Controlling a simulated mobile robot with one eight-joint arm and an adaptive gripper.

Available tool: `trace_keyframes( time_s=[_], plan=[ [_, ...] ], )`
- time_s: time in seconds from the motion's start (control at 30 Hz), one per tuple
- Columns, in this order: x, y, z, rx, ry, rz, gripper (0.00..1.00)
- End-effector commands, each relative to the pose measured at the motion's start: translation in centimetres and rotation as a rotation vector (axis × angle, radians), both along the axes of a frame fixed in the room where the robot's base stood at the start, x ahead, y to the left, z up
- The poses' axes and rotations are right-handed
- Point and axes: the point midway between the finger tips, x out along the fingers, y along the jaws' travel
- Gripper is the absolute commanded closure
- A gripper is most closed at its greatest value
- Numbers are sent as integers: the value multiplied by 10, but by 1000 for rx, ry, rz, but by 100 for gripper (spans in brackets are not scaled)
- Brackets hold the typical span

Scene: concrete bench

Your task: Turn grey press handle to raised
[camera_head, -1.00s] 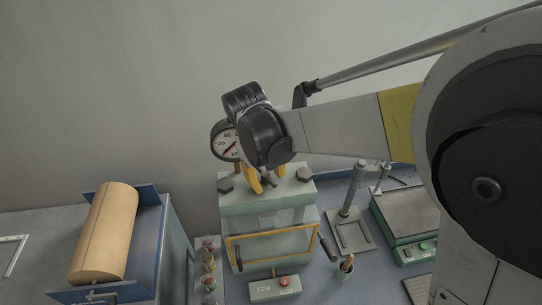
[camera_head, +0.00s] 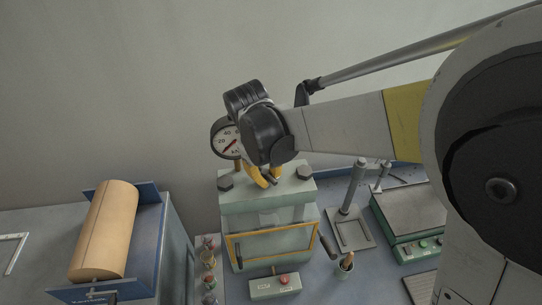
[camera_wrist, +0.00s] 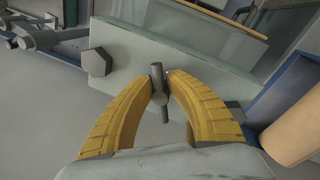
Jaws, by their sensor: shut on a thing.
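The press (camera_head: 268,232) is a pale green machine with a yellow-framed front window, standing on the bench. A pressure gauge (camera_head: 228,141) rises at its back left. In the wrist view, the grey press handle (camera_wrist: 157,79) is a short bar on a round hub, above the press's green top (camera_wrist: 195,85). My gripper (camera_wrist: 166,79) has yellow fingers that curve in from both sides, shut on the handle. In the head view my gripper (camera_head: 265,181) is over the press top, and my wrist hides part of the handle and gauge.
A blue stand with a tan roll (camera_head: 106,230) is at the left. A small stand (camera_head: 352,205) and a green scale-like device (camera_head: 408,212) are at the right. Small jars (camera_head: 208,268) line the press's left side.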

Motion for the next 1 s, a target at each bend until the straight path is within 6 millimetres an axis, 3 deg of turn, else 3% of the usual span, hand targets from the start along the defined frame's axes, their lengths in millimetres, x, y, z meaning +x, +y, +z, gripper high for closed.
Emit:
trace_keyframes(
  time_s=[0.27, 1.0],
  plan=[
    [2, -1, 0, 1, -3, 113, 100],
    [8, -4, 0, 1, -4, 620, 100]
  ],
)
